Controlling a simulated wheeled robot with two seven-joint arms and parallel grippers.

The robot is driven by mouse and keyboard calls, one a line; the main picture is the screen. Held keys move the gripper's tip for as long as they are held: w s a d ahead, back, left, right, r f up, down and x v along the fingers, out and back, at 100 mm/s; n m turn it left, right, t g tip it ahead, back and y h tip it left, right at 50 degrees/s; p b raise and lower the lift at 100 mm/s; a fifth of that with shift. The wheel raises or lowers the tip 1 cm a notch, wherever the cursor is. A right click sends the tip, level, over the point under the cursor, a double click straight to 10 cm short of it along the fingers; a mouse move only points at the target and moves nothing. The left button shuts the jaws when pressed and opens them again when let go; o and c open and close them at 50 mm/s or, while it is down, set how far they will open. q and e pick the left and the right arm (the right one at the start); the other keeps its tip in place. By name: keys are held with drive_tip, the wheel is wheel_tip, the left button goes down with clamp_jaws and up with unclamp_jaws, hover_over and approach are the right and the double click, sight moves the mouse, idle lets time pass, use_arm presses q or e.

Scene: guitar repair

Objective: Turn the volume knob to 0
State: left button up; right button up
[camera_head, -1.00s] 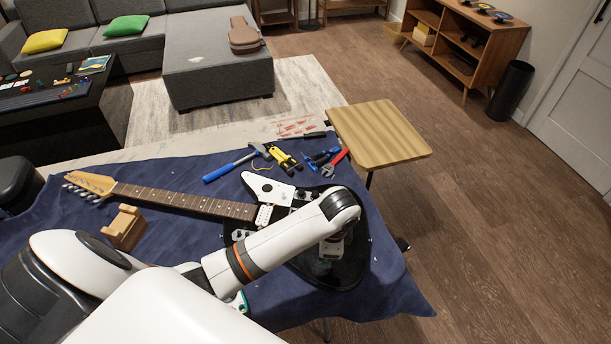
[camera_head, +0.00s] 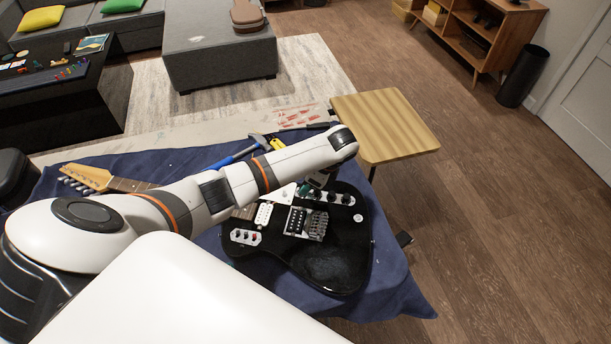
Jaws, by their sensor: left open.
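The electric guitar (camera_head: 335,262) lies flat, its black body toward the right and its neck partly hidden under my left arm. A row of dark control knobs (camera_head: 332,197) sits on a pale plate along the body's far edge. I cannot tell which one is the volume knob or read its setting. My left gripper (camera_head: 319,183) points down at the far end of this row, close above or beside the knobs. It is open, but its fingertips are small and partly hidden by the wrist, so contact is unclear. My right gripper is out of view.
A blue cloth (camera_head: 395,285) covers the workbench under the guitar. A hammer (camera_head: 240,155) and other tools lie behind my left arm, partly hidden. A wooden stool top (camera_head: 384,125) stands at the bench's far right. A small switch plate (camera_head: 246,237) is on the guitar's near side.

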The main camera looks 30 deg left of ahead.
use_arm(q)
drive_tip(key=shift+x, duration=1.55)
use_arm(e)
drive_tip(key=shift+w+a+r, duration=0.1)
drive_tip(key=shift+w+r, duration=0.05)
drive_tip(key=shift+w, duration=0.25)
use_arm(q)
drive_tip(key=shift+c, duration=0.2)
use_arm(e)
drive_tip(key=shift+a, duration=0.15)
use_arm(q)
drive_tip(key=shift+d, duration=0.1)
clamp_jaws()
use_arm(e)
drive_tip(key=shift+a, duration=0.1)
use_arm(q)
drive_tip(key=shift+r, duration=0.1)
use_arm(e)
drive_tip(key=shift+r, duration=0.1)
